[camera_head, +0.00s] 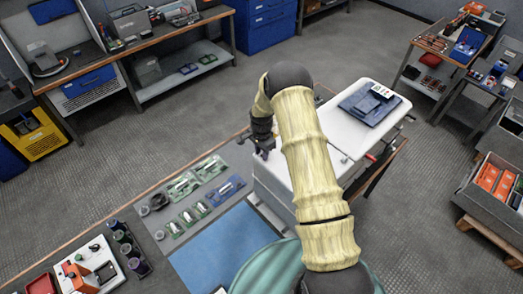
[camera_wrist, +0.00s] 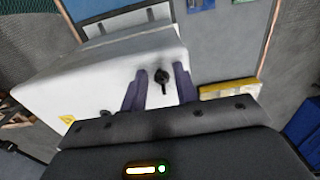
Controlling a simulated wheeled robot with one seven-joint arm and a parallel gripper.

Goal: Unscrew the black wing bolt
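The black wing bolt (camera_wrist: 162,76) stands out from a white cabinet (camera_wrist: 90,80) in the wrist view. My gripper (camera_wrist: 160,78) has its two dark fingers on either side of the bolt. A gap shows between the bolt and each finger, so the gripper is open and holds nothing. How far the fingertips are from the cabinet face is hard to tell. In the head view my gripper (camera_head: 263,153) is at the left side of the white cabinet (camera_head: 272,184). The bolt cannot be made out there.
A dark blue panel piece (camera_head: 370,102) lies on the cabinet's white top. Left of the cabinet, a workbench holds a grey tray of parts (camera_head: 205,190) and a blue mat (camera_head: 222,245). My arm hides part of the cabinet.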

